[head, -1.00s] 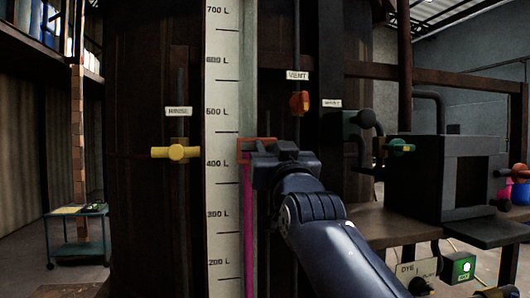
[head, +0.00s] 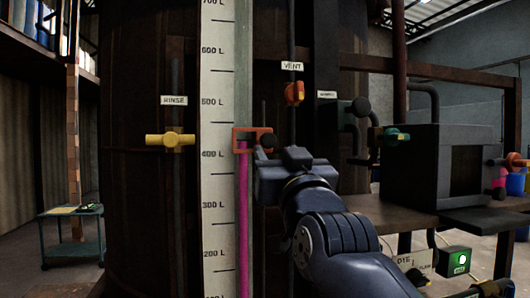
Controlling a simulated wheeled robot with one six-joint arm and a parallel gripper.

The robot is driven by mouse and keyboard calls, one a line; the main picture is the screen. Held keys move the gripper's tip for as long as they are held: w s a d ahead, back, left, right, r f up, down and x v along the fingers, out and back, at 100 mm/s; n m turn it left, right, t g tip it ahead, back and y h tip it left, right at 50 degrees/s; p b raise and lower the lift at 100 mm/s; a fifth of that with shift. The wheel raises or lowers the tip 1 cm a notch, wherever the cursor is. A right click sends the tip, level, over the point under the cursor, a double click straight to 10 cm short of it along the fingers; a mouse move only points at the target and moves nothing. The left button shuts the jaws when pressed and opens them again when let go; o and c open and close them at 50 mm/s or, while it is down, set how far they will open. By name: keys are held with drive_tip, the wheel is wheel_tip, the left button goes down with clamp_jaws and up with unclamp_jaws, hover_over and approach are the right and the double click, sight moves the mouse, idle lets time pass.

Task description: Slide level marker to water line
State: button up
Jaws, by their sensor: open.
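The level marker is an orange rectangular frame (head: 239,130) with a dark round knob (head: 268,141) on its right. It sits across the sight tube beside the white scale (head: 215,180), just above the 400 L label. The magenta liquid column (head: 243,205) rises in the tube, and its top shows within or close to the frame's opening; the exact match is too small to tell. My gripper (head: 265,160) is open, just below and right of the knob. It looks apart from the knob, with nothing seen between its fingers.
A yellow rinse valve (head: 170,139) is left of the scale. An orange vent handle (head: 294,93) is above right. A dark box (head: 420,165) stands on the bench at right. A teal cart (head: 70,230) is at far left.

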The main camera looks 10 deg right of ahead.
sight(269, 142)
drive_tip(key=v, duration=0.3)
drive_tip(key=shift+s, duration=0.15)
idle(0.3)
drive_tip(key=p+x, duration=0.2)
drive_tip(key=x, duration=0.9)
drive_tip(key=shift+f+p, duration=0.1)
drive_tip(key=shift+p, duration=0.2)
drive_tip(key=shift+f, duration=0.15)
drive_tip(key=shift+s, duration=0.1)
